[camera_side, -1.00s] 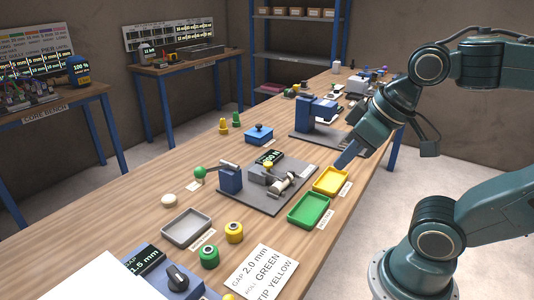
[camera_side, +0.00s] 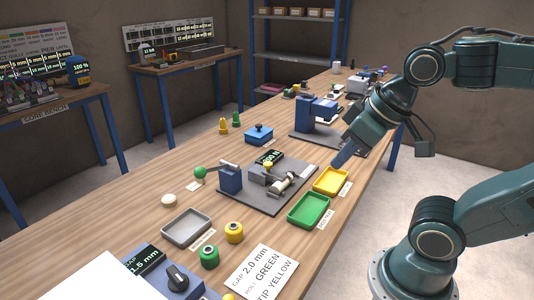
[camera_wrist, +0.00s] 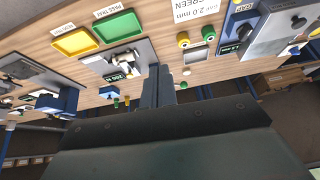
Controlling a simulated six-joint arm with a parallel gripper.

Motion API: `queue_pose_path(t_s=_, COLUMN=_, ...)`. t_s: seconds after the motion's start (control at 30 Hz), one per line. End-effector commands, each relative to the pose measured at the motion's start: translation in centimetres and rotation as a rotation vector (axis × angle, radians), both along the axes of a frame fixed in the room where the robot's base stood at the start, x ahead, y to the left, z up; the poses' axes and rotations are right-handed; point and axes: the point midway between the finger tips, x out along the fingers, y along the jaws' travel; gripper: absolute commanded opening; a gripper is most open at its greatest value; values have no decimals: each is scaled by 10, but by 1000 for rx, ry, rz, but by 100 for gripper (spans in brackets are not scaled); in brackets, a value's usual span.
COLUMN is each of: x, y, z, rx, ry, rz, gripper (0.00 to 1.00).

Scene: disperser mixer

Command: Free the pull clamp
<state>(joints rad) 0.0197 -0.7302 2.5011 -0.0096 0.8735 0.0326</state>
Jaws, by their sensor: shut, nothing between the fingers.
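A grey fixture plate (camera_side: 262,203) lies on the wooden bench in the side view. It carries a blue block (camera_side: 230,179) with a bar on top, a small display (camera_side: 269,157), a silver cylindrical part (camera_side: 281,186) and a yellow-topped piece (camera_side: 268,165). A green ball (camera_side: 200,172) is beside the blue block. I cannot tell which part is the pull clamp. My gripper (camera_side: 341,161) is shut and empty, above the bench near the yellow tray, apart from the fixture. In the wrist view my fingers (camera_wrist: 158,84) are together, and the plate (camera_wrist: 139,50) shows beside them.
A yellow tray (camera_side: 317,188) and a green tray (camera_side: 294,221) stand right of the fixture. A grey tray (camera_side: 166,238), yellow and green rollers and a printed card (camera_side: 247,276) are in front. Another blue device (camera_side: 318,108) stands behind.

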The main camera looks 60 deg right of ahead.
Motion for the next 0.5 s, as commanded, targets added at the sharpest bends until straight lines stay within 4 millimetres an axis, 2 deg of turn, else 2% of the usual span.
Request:
queue_pose_path(t_s=0.27, x=38, y=-18, z=-16, rx=126, ry=-24, rz=-264, gripper=0)
queue_pose_path(t_s=0.5, x=80, y=-49, z=-40, rx=329, ry=-78, rz=-617, gripper=0)
